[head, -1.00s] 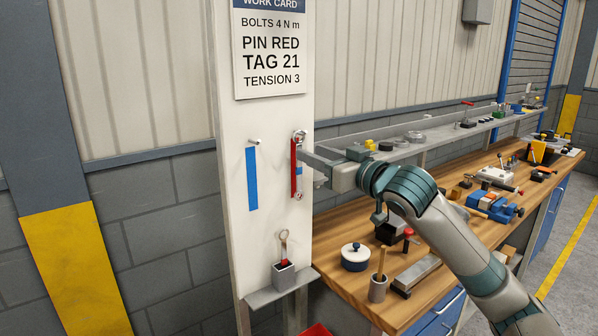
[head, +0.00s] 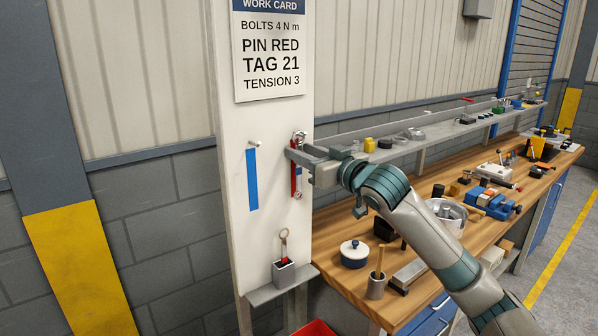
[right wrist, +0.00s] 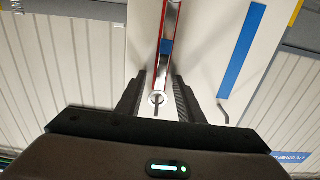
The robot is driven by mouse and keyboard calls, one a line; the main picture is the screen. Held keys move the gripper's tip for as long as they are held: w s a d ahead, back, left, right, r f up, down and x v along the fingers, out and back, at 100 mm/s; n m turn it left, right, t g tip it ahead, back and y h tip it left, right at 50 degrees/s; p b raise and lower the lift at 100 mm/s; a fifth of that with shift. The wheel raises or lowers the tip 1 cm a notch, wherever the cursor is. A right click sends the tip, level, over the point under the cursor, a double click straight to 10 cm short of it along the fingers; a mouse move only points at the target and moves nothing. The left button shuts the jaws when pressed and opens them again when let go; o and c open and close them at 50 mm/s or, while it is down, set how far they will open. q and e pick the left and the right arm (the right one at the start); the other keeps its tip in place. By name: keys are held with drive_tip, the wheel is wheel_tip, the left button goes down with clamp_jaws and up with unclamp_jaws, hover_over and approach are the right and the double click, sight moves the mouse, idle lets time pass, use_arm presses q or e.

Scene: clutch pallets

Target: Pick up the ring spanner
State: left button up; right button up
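A silver spanner (head: 299,177) with a ring end and a blue band hangs from a peg over a red strip on the white board. In the right wrist view, the spanner (right wrist: 169,25) runs up the red strip, its ring end around the peg. My right gripper (head: 297,153) is at its upper part and hides some of it. In the wrist view, the right gripper (right wrist: 159,84) is open, with one finger on each side of the ring end. I cannot tell if either finger touches it. My left gripper is not in view.
A blue strip (head: 252,180) with an empty peg (head: 255,143) is left of the spanner. Below, a grey cup (head: 284,273) on a small shelf holds another ring-headed tool (head: 284,240). A workbench (head: 333,222) with a lidded pot (head: 354,253) and several tools stands to the right.

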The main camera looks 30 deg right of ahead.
drive_tip(key=shift+c, duration=0.6)
clamp_jaws()
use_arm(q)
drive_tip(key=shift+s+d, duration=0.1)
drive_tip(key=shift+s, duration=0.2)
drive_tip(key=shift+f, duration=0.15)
use_arm(e)
drive_tip(key=shift+r, duration=0.2)
